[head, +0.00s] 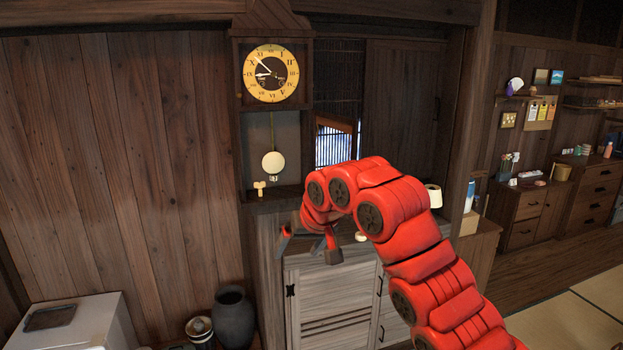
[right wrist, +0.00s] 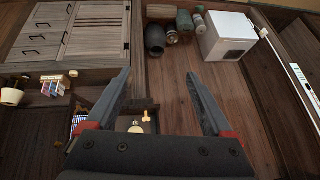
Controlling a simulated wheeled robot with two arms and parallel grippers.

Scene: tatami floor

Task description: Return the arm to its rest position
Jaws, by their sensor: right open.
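My right arm (head: 430,265) is red and segmented. It comes in from the lower right of the head view and bends over at its top. My right gripper (head: 308,250) hangs below the bend, in front of the light wooden cabinet and below the wall clock (head: 270,73). In the right wrist view the two grey fingers of this gripper (right wrist: 156,72) are spread apart, with nothing between them. My left gripper does not show.
The cabinet (head: 330,305) stands behind and below the gripper. A dark vase (head: 233,315) and a white box (head: 75,325) are at lower left. A white cup-like item (head: 433,195) is behind the arm. Open floor (head: 570,320) lies at right.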

